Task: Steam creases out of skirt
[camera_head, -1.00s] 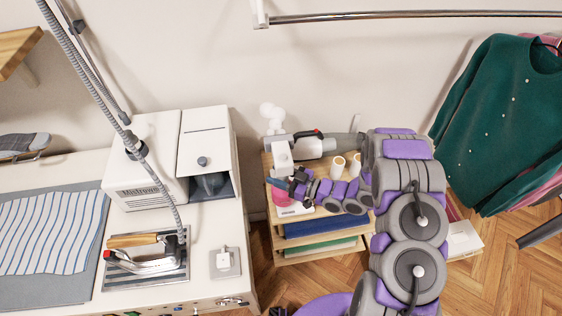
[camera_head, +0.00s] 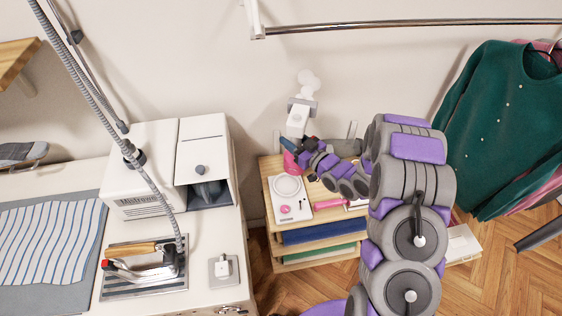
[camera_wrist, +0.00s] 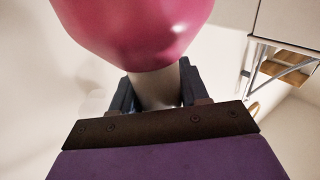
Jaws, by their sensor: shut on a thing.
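My gripper (camera_head: 297,150) is shut on a handheld steamer (camera_head: 297,122) above the small wooden shelf. The steamer has a white and grey head and a pink lower part, and white puffs (camera_head: 308,83) show above it. In the wrist view, the steamer's pink rounded part (camera_wrist: 135,30) fills the top, with a pale neck between the fingers (camera_wrist: 155,95). A blue-and-white striped cloth (camera_head: 45,240) lies flat on a grey pad at the left; I cannot tell if it is the skirt. No other garment is clearly a skirt.
The wooden shelf (camera_head: 272,226) holds a white device (camera_head: 290,200), a pink item (camera_head: 328,204) and folded cloths. An iron (camera_head: 140,265) stands on the white table at left. A metal rail (camera_head: 400,26) crosses above. A green sweater (camera_head: 505,115) hangs at right. Bare wall lies behind the steamer.

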